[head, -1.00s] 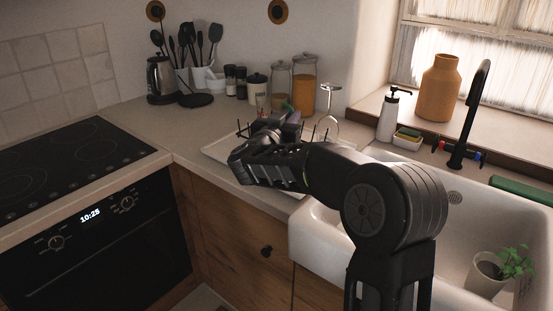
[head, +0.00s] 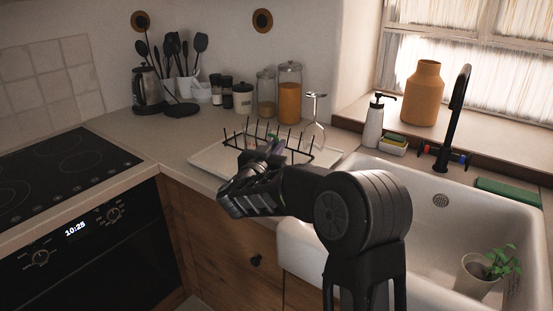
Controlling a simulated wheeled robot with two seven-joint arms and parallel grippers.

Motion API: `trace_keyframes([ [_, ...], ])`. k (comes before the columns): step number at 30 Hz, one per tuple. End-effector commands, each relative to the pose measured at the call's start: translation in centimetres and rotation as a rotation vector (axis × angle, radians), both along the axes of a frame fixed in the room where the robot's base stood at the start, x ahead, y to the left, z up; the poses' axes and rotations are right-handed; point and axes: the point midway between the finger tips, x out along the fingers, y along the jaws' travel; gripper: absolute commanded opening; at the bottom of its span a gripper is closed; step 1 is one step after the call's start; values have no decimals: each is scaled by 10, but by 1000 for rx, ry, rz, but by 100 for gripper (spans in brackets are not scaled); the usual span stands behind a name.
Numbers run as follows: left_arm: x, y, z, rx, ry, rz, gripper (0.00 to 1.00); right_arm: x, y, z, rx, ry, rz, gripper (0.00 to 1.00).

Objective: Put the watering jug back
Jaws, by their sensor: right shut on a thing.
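My right gripper (head: 268,160) is in front of the dish rack (head: 290,138), over the near part of its white tray (head: 212,158). Its hand and wrist hide most of what is at the fingers. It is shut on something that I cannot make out. I cannot pick out a watering jug for certain. A terracotta-coloured jar (head: 422,95) stands on the windowsill. A potted plant (head: 480,272) sits in the white sink (head: 425,240). My left gripper is not in view.
A tall black tap (head: 455,115), a soap dispenser (head: 374,122) and a wire stand (head: 316,115) rise near the sink. Glass jars (head: 289,95), a kettle (head: 148,92) and a utensil holder (head: 187,90) line the back counter. The counter left of the tray is clear.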

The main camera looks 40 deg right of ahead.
Motion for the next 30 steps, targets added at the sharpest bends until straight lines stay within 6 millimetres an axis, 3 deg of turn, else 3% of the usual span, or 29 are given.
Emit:
trace_keyframes([
  [9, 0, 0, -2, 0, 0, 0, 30, 0, 0, -36, 0, 2, 0, 0],
  [18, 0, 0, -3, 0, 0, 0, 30, 0, 0, -37, 0, 0, 0, 0],
  [19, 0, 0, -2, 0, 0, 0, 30, 0, 0, -38, 0, 0, 0, 12],
  [24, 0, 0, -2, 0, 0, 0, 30, 0, 0, -37, 0, 0, 0, 26],
  [26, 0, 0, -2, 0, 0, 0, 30, 0, 0, -37, 0, 0, 0, 30],
  [30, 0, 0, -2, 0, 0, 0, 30, 0, 0, -37, 0, 0, 0, 31],
])
